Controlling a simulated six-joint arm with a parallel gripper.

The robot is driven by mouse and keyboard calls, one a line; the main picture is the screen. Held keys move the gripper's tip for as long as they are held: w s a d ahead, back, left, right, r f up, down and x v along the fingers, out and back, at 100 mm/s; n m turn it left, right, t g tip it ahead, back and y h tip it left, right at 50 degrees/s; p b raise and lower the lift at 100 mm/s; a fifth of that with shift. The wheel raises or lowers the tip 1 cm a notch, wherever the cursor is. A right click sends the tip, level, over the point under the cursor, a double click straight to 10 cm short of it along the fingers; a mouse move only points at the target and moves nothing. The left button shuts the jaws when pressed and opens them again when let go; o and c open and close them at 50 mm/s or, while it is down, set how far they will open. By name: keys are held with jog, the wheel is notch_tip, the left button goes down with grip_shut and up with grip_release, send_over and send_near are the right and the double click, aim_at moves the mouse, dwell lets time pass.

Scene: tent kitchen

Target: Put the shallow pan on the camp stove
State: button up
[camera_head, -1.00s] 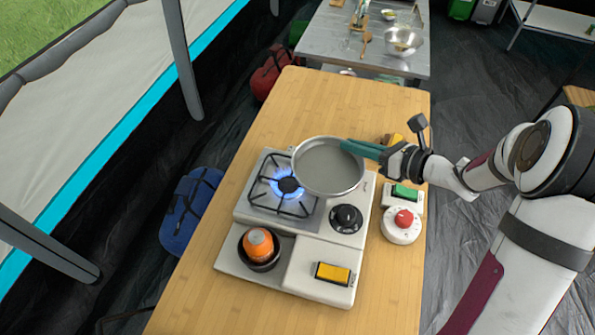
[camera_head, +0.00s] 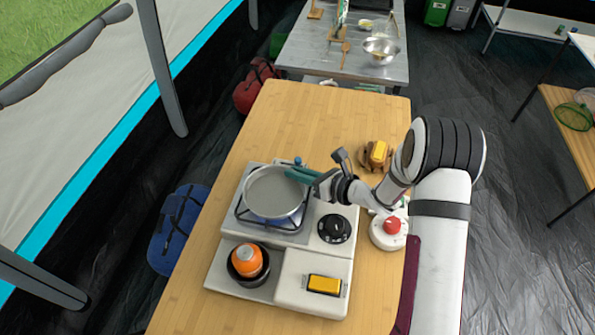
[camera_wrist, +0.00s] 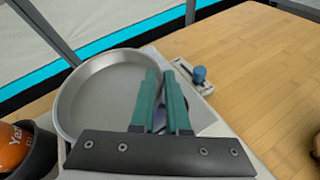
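The shallow pan (camera_head: 270,192) is a round grey metal pan. It is over the burner of the camp stove (camera_head: 312,252), a pale unit with a black knob, and hides most of the burner; a bluish glow shows at its lower rim. I cannot tell whether it touches the grate.
A red button (camera_head: 391,226) on a white base and a brown holder with a yellow block (camera_head: 379,151) stand right. The table's far part is clear.

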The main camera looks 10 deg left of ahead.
jog(key=o, duration=0.3)
jog(key=shift+r, duration=0.1)
